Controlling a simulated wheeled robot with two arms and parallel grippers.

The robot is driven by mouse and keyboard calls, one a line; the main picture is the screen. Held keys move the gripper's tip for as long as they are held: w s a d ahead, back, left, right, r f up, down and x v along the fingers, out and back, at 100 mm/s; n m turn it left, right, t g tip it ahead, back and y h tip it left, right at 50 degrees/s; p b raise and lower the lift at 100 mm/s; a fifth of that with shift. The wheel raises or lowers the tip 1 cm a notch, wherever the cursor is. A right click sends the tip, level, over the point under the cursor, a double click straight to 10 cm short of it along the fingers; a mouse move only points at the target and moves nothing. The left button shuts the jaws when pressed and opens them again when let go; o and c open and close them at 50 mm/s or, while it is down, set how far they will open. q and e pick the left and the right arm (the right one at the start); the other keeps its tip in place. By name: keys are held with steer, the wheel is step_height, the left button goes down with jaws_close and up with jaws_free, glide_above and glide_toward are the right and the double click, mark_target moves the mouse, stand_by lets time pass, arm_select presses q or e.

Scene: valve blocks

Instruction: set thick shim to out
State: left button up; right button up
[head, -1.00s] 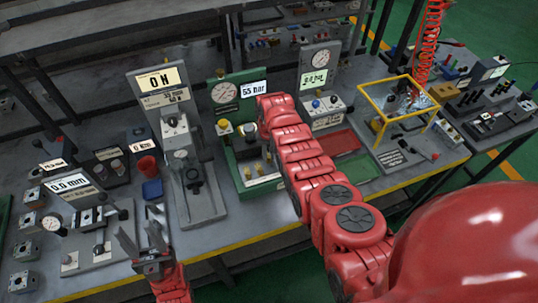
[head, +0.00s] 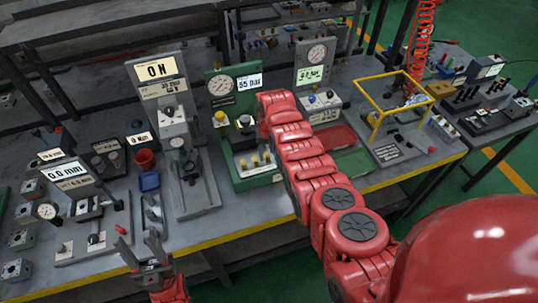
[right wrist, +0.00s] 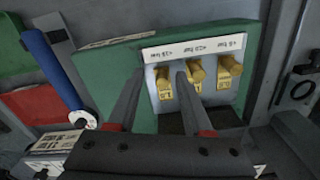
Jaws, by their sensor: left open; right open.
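The green station (head: 219,113) stands in the middle of the bench in the head view, with several small yellow tabs (head: 256,162) low on its front. The right wrist view shows three yellow shim tabs in a row under a white label strip: left (right wrist: 163,82), middle (right wrist: 194,76) and right (right wrist: 229,72). Their lettering is too small to tell which is the thick shim. My right gripper (right wrist: 159,80) is open, its fingers on either side of the left tab; contact is unclear. The head view hides it behind my arm. My left gripper (head: 148,248) is open and empty at the front edge.
A grey force stand (head: 190,187) is left of the green station. A red tray (head: 333,138) and green tray (head: 354,161) lie to its right, before a yellow frame (head: 376,118). A blue cylinder (right wrist: 50,68) shows in the right wrist view.

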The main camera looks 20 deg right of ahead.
steer(key=shift+a, duration=0.1)
steer(key=shift+r+b, duration=0.35)
steer(key=shift+r, duration=0.6)
step_height(320, 180, up, 6)
steer(key=shift+w+r+b, duration=0.15)
steer(key=shift+r+b, duration=0.05)
steer(key=shift+b, duration=1.05)
step_height(320, 180, up, 9)
steer(key=p, duration=0.9)
glide_above(269, 156)
